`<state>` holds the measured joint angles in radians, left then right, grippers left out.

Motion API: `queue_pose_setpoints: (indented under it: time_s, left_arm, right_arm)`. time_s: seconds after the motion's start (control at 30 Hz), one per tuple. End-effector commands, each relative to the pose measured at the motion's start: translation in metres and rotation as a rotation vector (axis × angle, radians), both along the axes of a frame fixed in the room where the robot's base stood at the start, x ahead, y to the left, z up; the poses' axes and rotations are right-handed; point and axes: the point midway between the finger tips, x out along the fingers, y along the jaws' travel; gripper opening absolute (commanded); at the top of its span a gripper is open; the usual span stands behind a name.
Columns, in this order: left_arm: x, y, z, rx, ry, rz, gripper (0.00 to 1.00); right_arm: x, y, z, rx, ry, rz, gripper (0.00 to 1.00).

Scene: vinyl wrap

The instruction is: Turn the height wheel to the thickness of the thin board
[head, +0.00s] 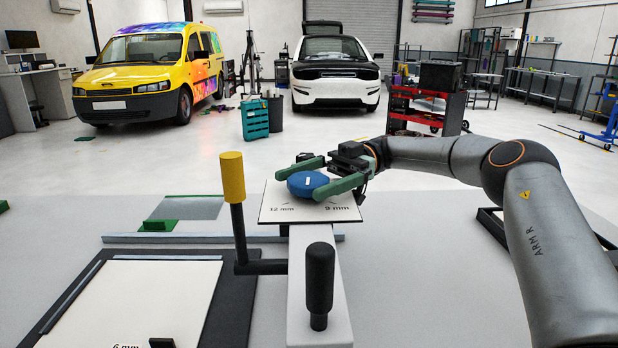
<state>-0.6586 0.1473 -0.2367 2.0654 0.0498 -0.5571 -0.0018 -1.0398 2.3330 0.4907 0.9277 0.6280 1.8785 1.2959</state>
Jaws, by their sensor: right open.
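The blue height wheel (309,186) sits on a white dial plate (274,208) in the middle of the head view. A short white mark shows on its top. The plate reads "12 mm" at front left and "9 mm" at front right; its far part is hidden by the wheel and gripper. My right gripper (298,183) is open, its green fingers on the far and near sides of the wheel; I cannot tell if they touch it. A pale board (135,300) marked "6 mm" lies in a dark frame at lower left. My left gripper is out of view.
A yellow-knobbed lever (232,178) stands left of the dial plate, and a black handle (320,280) stands upright in front of it. A grey rail (190,238) crosses behind the board. A green block (158,225) lies beyond.

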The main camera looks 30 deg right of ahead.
Motion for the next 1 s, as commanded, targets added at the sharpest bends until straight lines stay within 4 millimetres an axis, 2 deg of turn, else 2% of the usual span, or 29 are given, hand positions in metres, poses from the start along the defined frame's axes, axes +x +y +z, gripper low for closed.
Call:
queue_pose_setpoints:
  time_s: [0.17,0.27,0.73,1.0]
  left_arm:
    - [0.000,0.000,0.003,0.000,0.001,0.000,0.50]
    - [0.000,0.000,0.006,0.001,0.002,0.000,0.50]
    - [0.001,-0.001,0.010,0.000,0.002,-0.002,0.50]
    - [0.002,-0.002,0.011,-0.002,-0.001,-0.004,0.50]
  right_arm:
    - [0.000,0.000,0.014,0.001,-0.005,-0.001,1.00]
    - [0.000,0.000,0.033,0.001,-0.005,0.000,1.00]
    - [-0.045,0.027,0.094,0.003,-0.005,0.002,1.00]
    - [-0.079,0.047,0.110,0.003,-0.004,0.003,1.00]
